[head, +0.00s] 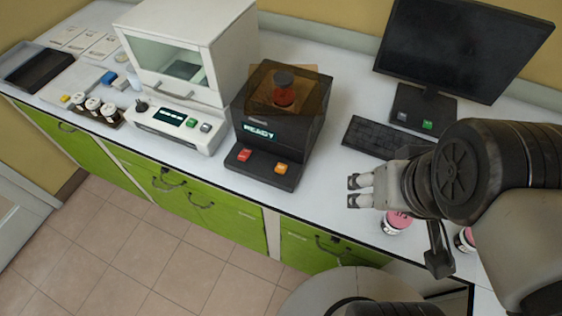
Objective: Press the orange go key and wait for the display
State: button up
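The black analyser (284,125) stands on the bench in the middle of the view. Its orange key (281,168) is at the right of its front ledge, and a red key (244,155) is at the left. Its lit display (258,133) reads "READY". Under a tinted see-through lid (304,88) is a dark-capped jar (284,92) with red contents. My gripper (353,191) is to the right of the analyser, pointing left and apart from the keys. Its two fingertips are a little apart, with nothing between them.
A white instrument (190,50) stands left of the analyser. A keyboard (378,138) and monitor (462,45) are at the right. A pink-topped jar (397,222) sits below my gripper, near the bench edge. Small bottles (93,104) and a black tray (38,68) are at the far left.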

grip_shut()
dwell(0.5)
dwell(1.3)
